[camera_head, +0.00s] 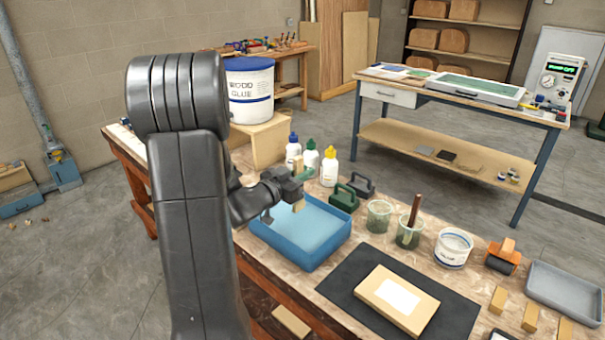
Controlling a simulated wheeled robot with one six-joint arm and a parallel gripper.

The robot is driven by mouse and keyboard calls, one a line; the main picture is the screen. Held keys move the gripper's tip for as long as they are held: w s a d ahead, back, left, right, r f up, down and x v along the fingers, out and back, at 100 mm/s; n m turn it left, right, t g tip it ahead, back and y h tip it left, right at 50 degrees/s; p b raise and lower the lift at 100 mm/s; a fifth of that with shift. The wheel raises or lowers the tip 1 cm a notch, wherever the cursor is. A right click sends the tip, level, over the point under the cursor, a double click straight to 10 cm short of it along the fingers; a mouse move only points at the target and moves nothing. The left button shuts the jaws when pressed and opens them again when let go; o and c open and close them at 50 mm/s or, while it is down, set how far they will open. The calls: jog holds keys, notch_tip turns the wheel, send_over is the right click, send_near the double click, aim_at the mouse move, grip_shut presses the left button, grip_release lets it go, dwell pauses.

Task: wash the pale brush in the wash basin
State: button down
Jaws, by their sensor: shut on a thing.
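The blue wash basin (334,246) stands on the workbench, with pale blue water inside. My gripper (296,193) is over the far left part of the basin and is shut on a small pale thing, which looks like the pale brush (299,206). The pale end points down toward the water. I cannot tell whether it touches the water. My gripper's dark body hides much of the brush. A green piece shows just above the jaws; I cannot tell what it belongs to.
Glue bottles (329,167) and a large glue bucket (249,95) stand behind the basin. A dark mat (338,279) with a tan board (372,290) lies in front.

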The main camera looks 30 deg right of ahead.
aim_at(294, 161)
jog(key=shift+r, duration=0.1)
dwell(0.3)
notch_tip(294, 161, up, 5)
jog(key=p, duration=0.4)
dwell(0.4)
